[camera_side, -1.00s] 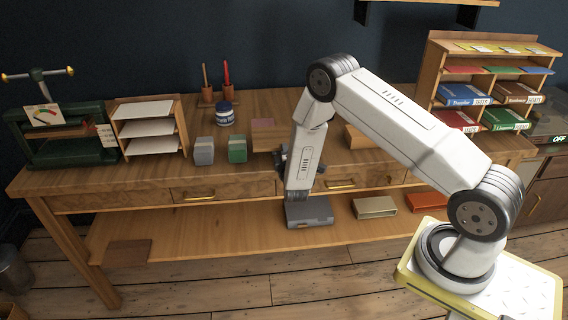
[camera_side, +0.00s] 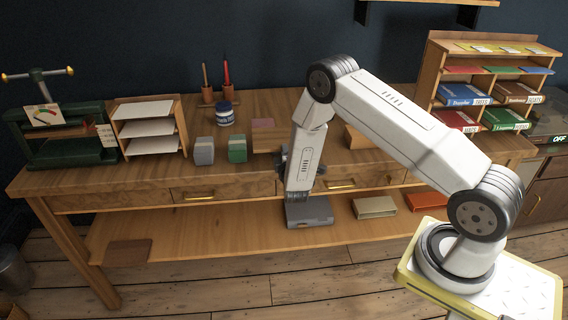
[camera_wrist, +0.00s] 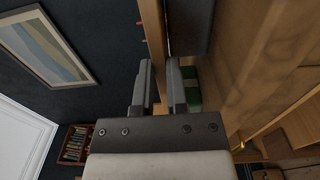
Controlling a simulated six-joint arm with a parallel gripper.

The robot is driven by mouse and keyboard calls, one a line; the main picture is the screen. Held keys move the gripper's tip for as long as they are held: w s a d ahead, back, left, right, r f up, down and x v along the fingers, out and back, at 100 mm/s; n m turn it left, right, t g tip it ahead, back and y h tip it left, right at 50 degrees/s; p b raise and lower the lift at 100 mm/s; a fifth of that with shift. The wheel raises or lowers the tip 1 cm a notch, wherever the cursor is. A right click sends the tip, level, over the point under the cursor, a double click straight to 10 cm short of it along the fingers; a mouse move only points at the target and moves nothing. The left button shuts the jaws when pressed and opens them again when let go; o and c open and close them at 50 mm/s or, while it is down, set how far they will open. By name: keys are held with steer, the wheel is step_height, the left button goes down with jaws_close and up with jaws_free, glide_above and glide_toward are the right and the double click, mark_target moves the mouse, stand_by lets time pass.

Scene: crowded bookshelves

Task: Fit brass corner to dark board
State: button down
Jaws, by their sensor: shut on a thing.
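My gripper (camera_wrist: 159,80) shows its two grey fingers close together in the wrist view, with a narrow gap between them. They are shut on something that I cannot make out. In the side view, my gripper is largely hidden by my own forearm, near the front of the bench. I cannot make out the brass corner in either view. A flat brown board (camera_side: 128,253) lies at the left end of the bench's lower shelf, well to the left of my arm. I cannot tell if it is the dark board.
A green press (camera_side: 60,140) and a paper rack (camera_side: 147,128) stand at the left of the bench. Grey (camera_side: 204,151) and green (camera_side: 237,149) blocks and a blue jar (camera_side: 225,113) stand mid-bench. A book rack (camera_side: 485,95) stands right.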

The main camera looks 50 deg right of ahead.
steer(key=c, duration=0.6)
jaws_free()
steer(key=shift+s+a, duration=0.1)
steer(key=shift+v, duration=2.9)
